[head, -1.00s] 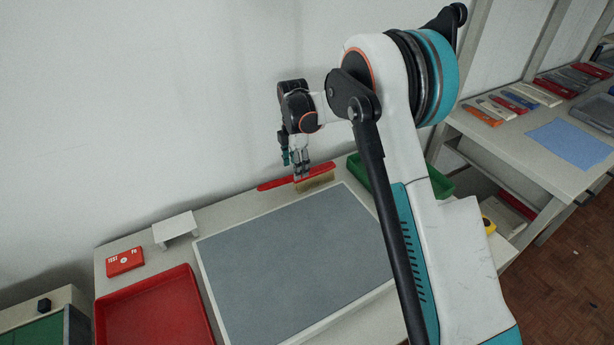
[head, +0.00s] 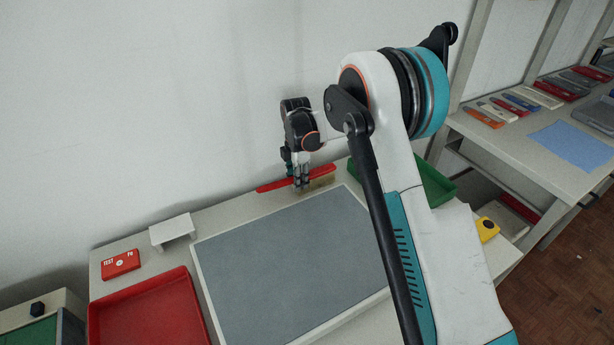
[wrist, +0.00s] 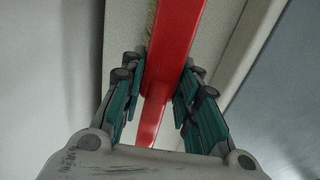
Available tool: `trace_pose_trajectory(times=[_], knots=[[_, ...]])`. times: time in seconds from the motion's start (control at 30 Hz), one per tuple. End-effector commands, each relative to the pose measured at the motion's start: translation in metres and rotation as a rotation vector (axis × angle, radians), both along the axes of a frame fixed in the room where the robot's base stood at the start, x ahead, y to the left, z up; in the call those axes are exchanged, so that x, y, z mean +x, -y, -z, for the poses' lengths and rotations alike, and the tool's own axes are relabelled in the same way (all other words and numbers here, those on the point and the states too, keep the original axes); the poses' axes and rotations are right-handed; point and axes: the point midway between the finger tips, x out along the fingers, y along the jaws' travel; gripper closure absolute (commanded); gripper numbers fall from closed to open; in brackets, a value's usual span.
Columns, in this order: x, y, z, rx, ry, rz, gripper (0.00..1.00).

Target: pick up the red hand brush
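The red hand brush (head: 276,184) lies at the back edge of the worktable, near the wall, with its pale bristles (head: 322,183) to the right. My gripper (head: 301,187) is at the brush's middle, pointing down. In the wrist view the red brush (wrist: 172,45) runs between the two fingers of my gripper (wrist: 164,85), one finger on each side. The fingers look open around it, with narrow gaps beside the red body. The fingertips partly hide the brush in the head view.
A grey mat (head: 290,255) covers the table's middle. A red tray (head: 150,310), a red test box (head: 121,264) and a small white stand (head: 172,231) are at left. A green tray (head: 434,186) stands right of the brush, partly behind my arm. The wall is close behind.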

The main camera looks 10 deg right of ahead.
Motion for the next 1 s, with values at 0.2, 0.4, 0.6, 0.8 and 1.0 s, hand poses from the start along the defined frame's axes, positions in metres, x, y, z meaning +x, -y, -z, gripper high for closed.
trace_pose_trajectory(times=[0.2, 0.4, 0.6, 0.8, 1.0], knots=[[0.000, 0.000, 0.000, 0.000, 0.000, 0.000, 1.00], [0.000, 0.000, -0.006, 0.000, 0.000, 0.000, 1.00], [0.000, 0.000, -0.032, 0.000, 0.000, 0.000, 1.00], [0.000, 0.000, -0.081, 0.000, 0.000, 0.000, 1.00], [0.000, 0.000, -0.137, 0.000, 0.000, 0.000, 1.00]])
